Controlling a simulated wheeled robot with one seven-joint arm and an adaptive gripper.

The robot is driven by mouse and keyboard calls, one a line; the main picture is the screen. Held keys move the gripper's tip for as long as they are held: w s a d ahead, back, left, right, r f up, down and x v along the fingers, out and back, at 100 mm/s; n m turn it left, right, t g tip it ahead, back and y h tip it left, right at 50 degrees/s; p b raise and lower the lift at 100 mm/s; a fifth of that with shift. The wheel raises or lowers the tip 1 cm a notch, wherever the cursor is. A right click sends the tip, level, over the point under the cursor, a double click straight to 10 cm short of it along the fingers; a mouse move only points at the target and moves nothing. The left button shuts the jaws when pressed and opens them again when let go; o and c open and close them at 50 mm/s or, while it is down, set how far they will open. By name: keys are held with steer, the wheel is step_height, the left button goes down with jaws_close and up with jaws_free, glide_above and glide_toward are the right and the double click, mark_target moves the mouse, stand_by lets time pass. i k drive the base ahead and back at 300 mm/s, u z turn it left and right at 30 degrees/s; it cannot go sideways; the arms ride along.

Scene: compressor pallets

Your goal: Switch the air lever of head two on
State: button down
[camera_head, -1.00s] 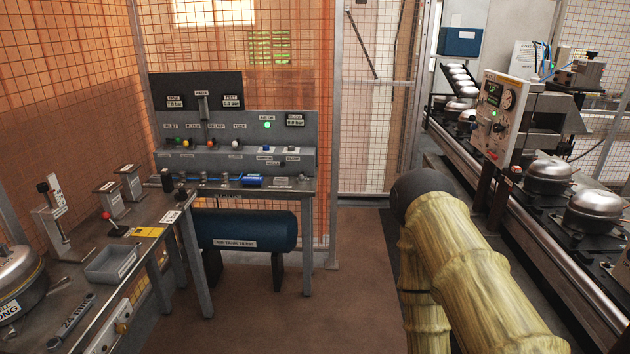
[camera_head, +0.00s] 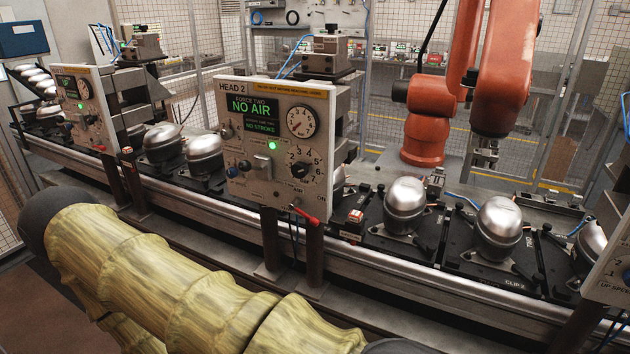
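The head two panel (camera_head: 275,150) stands at the middle of the view, labelled HEAD 2. Its green display (camera_head: 252,114) reads "FORCE TWO", "NO AIR" and "NO STROKE". The red-handled air lever (camera_head: 306,215) sits at the panel's lower edge, below the AIR label, with ON printed to its right. The handle slants down to the right. My arm, in a yellow-brown sleeve, crosses the lower left in front of the line. My gripper is outside the frame.
A similar panel (camera_head: 83,108) with its own red lever stands to the left, and part of another (camera_head: 610,262) at the right edge. A conveyor (camera_head: 430,290) carries silver compressors (camera_head: 405,205). An orange robot arm (camera_head: 425,110) stands behind. Dark posts (camera_head: 270,245) support the head two panel.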

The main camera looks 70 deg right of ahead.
mark_target(305, 215)
steer(key=k, duration=0.2)
steer(key=z, duration=0.8)
